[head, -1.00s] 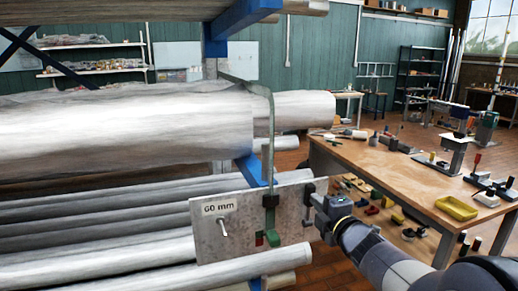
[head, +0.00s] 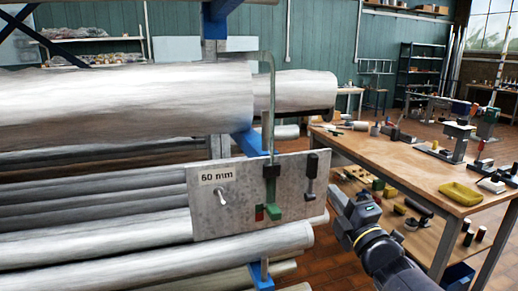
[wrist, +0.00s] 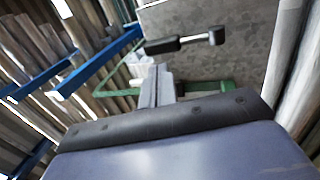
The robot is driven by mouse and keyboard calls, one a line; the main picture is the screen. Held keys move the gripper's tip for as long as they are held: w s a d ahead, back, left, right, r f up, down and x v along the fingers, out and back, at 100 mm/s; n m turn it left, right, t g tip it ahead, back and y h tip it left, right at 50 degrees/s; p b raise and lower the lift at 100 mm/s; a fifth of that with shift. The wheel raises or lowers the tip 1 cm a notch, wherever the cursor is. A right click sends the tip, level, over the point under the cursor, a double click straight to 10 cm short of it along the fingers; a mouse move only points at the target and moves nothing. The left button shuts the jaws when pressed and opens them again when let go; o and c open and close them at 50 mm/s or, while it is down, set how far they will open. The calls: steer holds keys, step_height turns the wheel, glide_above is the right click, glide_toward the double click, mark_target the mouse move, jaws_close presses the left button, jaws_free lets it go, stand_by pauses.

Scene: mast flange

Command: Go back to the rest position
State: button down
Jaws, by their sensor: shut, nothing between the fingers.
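My gripper (head: 337,198) is shut and empty. In the head view it is at the right of the grey metal panel (head: 235,224), apart from it, with my arm reaching in from the lower right. In the wrist view the shut fingers (wrist: 157,86) point toward the panel (wrist: 245,30). The latch also shows in the wrist view (wrist: 182,43).
A rack of large metallic rolls (head: 130,105) and pipes fills the left, with blue supports (head: 246,141). A wooden workbench (head: 400,160) with tools and a yellow tray (head: 461,193) stands at right. Some floor shows between rack and bench.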

steer(key=shift+b+v, duration=0.35)
steer(key=shift+v, duration=2.45)
